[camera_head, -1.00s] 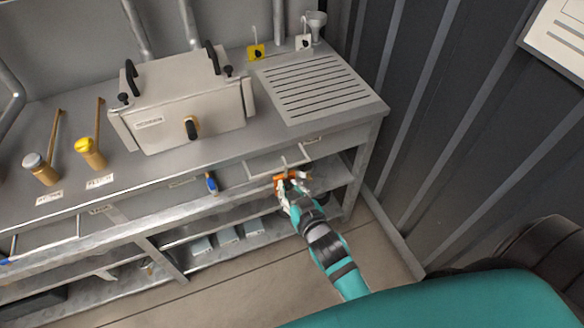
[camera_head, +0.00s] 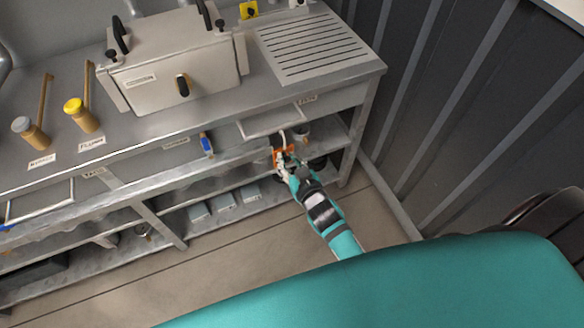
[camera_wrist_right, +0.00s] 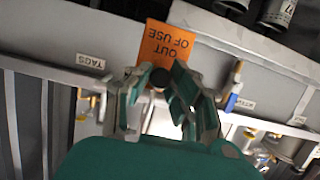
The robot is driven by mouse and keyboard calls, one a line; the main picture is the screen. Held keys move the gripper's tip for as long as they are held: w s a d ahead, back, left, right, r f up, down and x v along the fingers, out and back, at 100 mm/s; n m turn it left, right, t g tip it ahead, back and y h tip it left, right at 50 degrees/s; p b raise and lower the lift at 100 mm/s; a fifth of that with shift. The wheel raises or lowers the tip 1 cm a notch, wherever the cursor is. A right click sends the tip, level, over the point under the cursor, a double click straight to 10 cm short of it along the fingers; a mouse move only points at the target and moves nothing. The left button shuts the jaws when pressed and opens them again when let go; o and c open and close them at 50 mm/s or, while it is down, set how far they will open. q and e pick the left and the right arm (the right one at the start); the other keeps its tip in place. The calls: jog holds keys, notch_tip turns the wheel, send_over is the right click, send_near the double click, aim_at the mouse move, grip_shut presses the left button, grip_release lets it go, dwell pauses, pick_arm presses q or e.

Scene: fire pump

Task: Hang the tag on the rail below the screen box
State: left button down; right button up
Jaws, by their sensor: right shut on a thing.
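The orange tag is in my right gripper, just below the bench's front edge in the head view (camera_head: 280,143). In the right wrist view the tag (camera_wrist_right: 168,45) reads "OUT OF USE", upside down. My right gripper (camera_wrist_right: 158,82) is shut on its lower part in that view. A grey metal box (camera_head: 175,75) with black handles stands on the bench; its label is too small to read, so I cannot tell if it is the screen box. A pale rail-like frame (camera_head: 268,122) runs along the bench front, above the tag. My left gripper is out of view.
A blue-handled thing (camera_head: 207,144) hangs at the bench front, left of the tag. Lower shelves (camera_head: 240,213) hold grey boxes. A ribbed dark wall (camera_head: 440,100) stands on the right. A "TAGS" label (camera_wrist_right: 90,62) shows in the wrist view. The floor before the bench is clear.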

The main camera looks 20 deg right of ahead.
aim_at(284, 152)
jog(key=shift+w+a+b, duration=0.1)
jog(key=shift+w+b, duration=0.9)
jog(key=shift+w, duration=1.45)
jog(key=shift+s+f+b, duration=0.1)
jog(key=shift+f+b, duration=0.65)
jog(key=shift+f, duration=0.45)
jog(key=o, duration=0.9)
jog(key=shift+o, duration=0.2)
